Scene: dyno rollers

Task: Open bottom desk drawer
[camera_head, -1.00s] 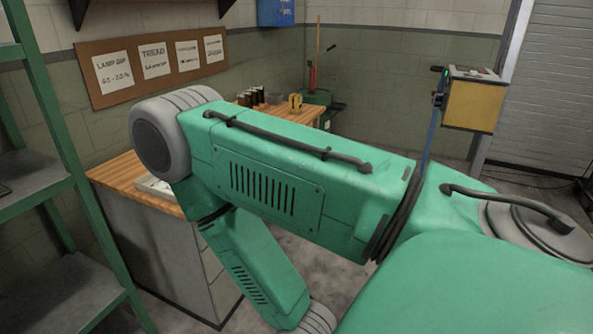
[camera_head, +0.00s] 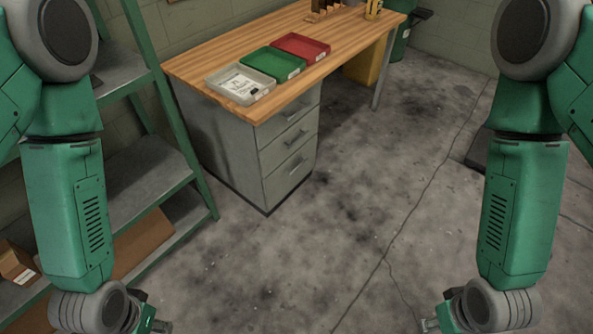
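The desk (camera_head: 225,65) has a wooden top and a grey pedestal of three stacked drawers. The bottom desk drawer (camera_head: 280,186) is the lowest, just above the floor, with a bar handle (camera_head: 298,166) on its front; it looks closed, flush with the drawers above. My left gripper (camera_head: 158,325) is at the bottom edge, left of and nearer than the drawers, mostly cut off. My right gripper (camera_head: 428,325) is at the bottom edge, to the right of the drawers, also partly cut off. Both are apart from the desk. Neither set of fingers shows clearly.
A green shelf rack (camera_head: 150,185) with a cardboard box (camera_head: 15,262) stands at the left, close to the pedestal. The concrete floor (camera_head: 320,250) before the drawers is clear.

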